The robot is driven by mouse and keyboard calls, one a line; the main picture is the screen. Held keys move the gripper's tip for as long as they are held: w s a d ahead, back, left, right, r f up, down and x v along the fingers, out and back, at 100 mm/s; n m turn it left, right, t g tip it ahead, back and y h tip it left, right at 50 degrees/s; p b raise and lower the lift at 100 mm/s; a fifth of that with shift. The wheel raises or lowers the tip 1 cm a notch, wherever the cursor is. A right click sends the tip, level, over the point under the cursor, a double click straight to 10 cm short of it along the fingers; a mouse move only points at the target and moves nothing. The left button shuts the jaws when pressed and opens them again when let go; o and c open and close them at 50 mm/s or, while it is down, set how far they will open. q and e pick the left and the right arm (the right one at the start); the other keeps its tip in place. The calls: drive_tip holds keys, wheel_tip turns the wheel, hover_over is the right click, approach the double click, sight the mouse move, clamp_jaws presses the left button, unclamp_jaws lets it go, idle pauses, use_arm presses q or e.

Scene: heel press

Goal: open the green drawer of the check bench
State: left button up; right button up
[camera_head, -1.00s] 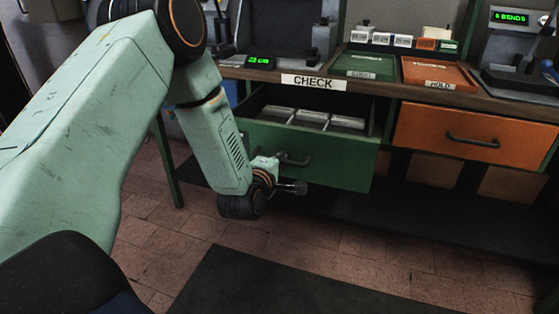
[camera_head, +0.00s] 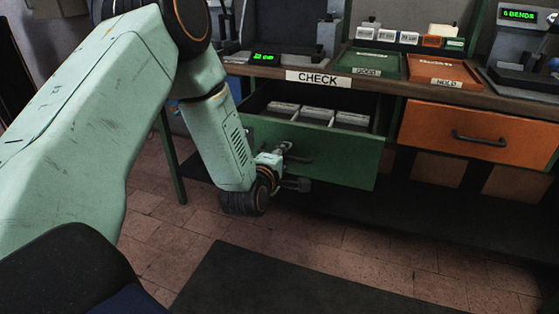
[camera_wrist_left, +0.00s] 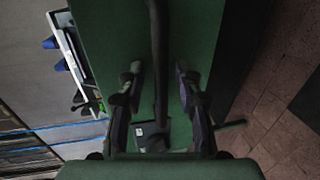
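The green drawer (camera_head: 345,162) of the check bench stands pulled out, with its inside in view. Pale blocks or cards (camera_head: 318,114) lie in its compartments. Its dark handle (camera_head: 304,157) is on the front. My left gripper (camera_head: 292,166) is at the left part of this handle. In the left wrist view the fingers (camera_wrist_left: 160,80) are apart, one on each side of the dark handle bar (camera_wrist_left: 158,45), with gaps showing between them and the bar. The green drawer front (camera_wrist_left: 105,35) fills the middle of that view. My right gripper is not in view.
An orange drawer (camera_head: 430,128) to the right is shut. On the bench top are a green tray (camera_head: 376,66), an orange tray (camera_head: 440,72) and machines with green displays. A dark mat (camera_head: 290,285) lies on the tiled floor, which is clear in front.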

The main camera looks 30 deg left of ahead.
use_arm(q)
drive_tip(key=v, duration=1.1)
drive_tip(key=shift+s, duration=0.3)
drive_tip(key=shift+r, duration=0.1)
drive_tip(key=s+d+f+m+g+h+p, duration=0.1)
drive_tip(key=s+d+f+m+g+h, duration=0.2)
drive_tip(key=f+m, duration=0.4)
drive_tip(key=s+d+f+m+g+h, duration=0.1)
drive_tip(key=s+d+f+m+g, duration=0.3)
drive_tip(key=s+f+m, duration=0.15)
drive_tip(key=s+d+f+m+g+p, duration=0.1)
drive_tip(key=s+f+m+g, duration=0.3)
drive_tip(key=s, duration=0.6)
drive_tip(key=s+d+f+m+g+p, duration=0.2)
drive_tip(key=s+f+m+g, duration=0.2)
drive_tip(key=s, duration=0.6)
drive_tip(key=shift+s+d+f, duration=0.3)
drive_tip(key=shift+f, duration=0.25)
